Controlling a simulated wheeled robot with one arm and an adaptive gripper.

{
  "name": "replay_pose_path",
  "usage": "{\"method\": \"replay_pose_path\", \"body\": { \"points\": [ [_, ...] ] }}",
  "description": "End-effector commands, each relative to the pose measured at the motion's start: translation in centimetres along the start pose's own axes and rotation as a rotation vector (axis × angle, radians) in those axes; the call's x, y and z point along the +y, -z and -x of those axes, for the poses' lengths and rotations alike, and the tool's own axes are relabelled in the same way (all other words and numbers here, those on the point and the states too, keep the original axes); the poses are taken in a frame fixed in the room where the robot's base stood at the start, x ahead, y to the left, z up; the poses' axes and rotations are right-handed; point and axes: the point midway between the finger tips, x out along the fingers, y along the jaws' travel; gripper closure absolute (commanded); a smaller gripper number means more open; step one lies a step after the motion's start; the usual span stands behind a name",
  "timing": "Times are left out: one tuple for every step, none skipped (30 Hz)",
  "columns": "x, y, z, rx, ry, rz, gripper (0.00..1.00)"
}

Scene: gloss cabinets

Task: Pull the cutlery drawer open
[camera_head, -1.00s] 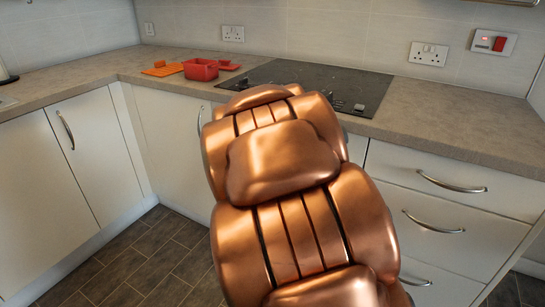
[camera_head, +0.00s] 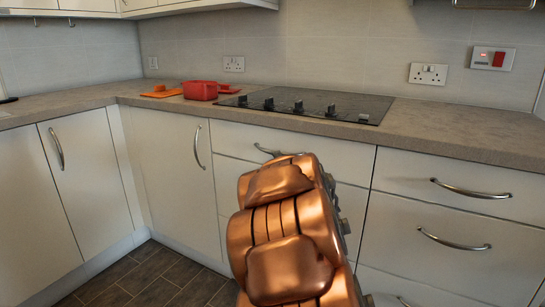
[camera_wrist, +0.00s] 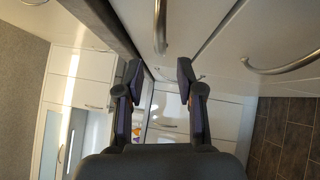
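White drawers with curved metal handles stand under the worktop in the head view; nothing marks which one is the cutlery drawer. One top drawer (camera_head: 300,145) under the hob has a handle (camera_head: 268,151) partly covered by my arm. The top drawer (camera_head: 410,172) to its right has a handle (camera_head: 470,188) in full view. All the drawers I can see look shut. In the wrist view my gripper (camera_wrist: 158,73) is open, with nothing between its fingers. A drawer handle (camera_wrist: 161,28) lies ahead of the gap between the fingertips, apparently not touched. My arm hides the gripper in the head view.
A black hob (camera_head: 310,103) with knobs, a red pot (camera_head: 200,90) and an orange item (camera_head: 161,92) are on the worktop (camera_head: 430,127). Another handle (camera_wrist: 285,66) shows at right in the wrist view. Dark tiled floor (camera_head: 150,278) is clear at lower left.

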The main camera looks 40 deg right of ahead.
Motion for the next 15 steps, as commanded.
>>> {"method": "replay_pose_path", "body": {
  "points": [
    [-0.1, 0.1, -0.4, 0.001, 0.0, -0.001, 0.63],
    [-0.1, 0.0, -0.6, 0.001, 0.0, -0.001, 0.63],
    [-0.2, 0.0, -1.0, 0.0, 0.001, -0.001, 0.63],
    [-0.2, 0.0, -1.2, 0.0, 0.002, -0.002, 0.63],
    [-0.2, 0.0, -1.5, -0.001, 0.002, -0.002, 0.63],
    [-0.2, 0.0, -1.9, -0.001, 0.001, -0.002, 0.63],
    [-0.1, 0.0, -2.3, 0.0, -0.001, -0.002, 0.63],
    [-0.1, 0.1, -2.6, 0.0, -0.002, -0.002, 0.63],
    [-0.1, 0.1, -3.1, 0.001, -0.003, -0.001, 0.63],
    [-0.1, 0.1, -3.5, 0.0, -0.002, -0.001, 0.63],
    [-0.1, 0.0, -3.8, 0.0, 0.0, -0.001, 0.63],
    [-0.2, 0.0, -4.2, 0.0, 0.001, -0.002, 0.63],
    [-0.2, 0.0, -4.6, 0.0, 0.002, -0.002, 0.63],
    [-0.2, 0.1, -4.9, 0.001, 0.001, -0.002, 0.63],
    [-0.2, 0.1, -5.3, 0.001, 0.0, -0.002, 0.63]
  ]
}}
